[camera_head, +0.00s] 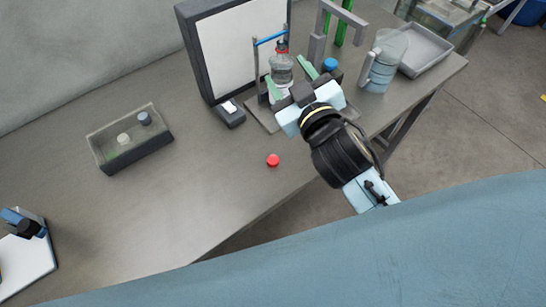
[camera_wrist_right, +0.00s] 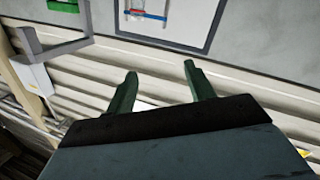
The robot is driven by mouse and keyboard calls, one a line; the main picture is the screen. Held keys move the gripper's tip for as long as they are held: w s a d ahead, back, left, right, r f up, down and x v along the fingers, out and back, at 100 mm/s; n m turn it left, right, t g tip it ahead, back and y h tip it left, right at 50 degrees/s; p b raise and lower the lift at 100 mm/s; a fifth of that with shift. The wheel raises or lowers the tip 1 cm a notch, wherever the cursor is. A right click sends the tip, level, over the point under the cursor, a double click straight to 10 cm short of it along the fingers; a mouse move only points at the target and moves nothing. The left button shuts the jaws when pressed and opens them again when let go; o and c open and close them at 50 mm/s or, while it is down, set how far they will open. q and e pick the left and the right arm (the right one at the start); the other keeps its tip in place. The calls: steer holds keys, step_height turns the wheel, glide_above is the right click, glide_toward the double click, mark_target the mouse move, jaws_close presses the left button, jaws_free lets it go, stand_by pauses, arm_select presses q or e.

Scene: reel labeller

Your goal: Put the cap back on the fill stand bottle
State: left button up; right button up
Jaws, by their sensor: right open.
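A small red cap (camera_head: 273,160) lies on the grey table, well to the near side of the fill stand. A clear bottle (camera_head: 281,70) stands upright at the fill stand, below its blue crossbar (camera_head: 270,38); something red shows above its neck. My right gripper (camera_head: 290,77) is open, its green fingers apart near the bottle in the head view.
A dark-framed white panel (camera_head: 240,50) stands behind the bottle. A jug (camera_head: 384,60) and a grey tray (camera_head: 425,48) are at the right. A clear bin (camera_head: 105,158) with small items is at the left. The table around the red cap is clear.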

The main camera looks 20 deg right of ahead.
steer(key=s+a+r+n+y, duration=0.2)
steer(key=a+r+n+y, duration=1)
steer(key=a+n+y, duration=0.15)
steer(key=s+a+f+n+g+y, duration=0.1)
steer(key=s+a+f+n+g, duration=0.35)
steer(key=n+g, duration=0.45)
steer(key=s+a+f+n+g+y, duration=0.1)
steer(key=s+a+f+n+g, duration=0.3)
steer(key=n+g, duration=0.55)
step_height(320, 180, down, 8)
steer(key=d+n+g+h, duration=0.1)
steer(key=d+n+h, duration=0.15)
steer(key=h, duration=0.45)
steer(key=w+d+f+m+t+h, duration=0.1)
steer(key=w+d+h, duration=0.3)
steer(key=d, duration=0.4)
steer(key=w+d+f+t+h, duration=0.1)
steer(key=w+d+f+h, duration=0.3)
steer(key=d+h, duration=0.2)
steer(key=shift+w+d+f+m, duration=0.15)
steer(key=shift+d+f+m, duration=0.2)
steer(key=shift+d, duration=0.75)
steer(key=shift+f, duration=0.1)
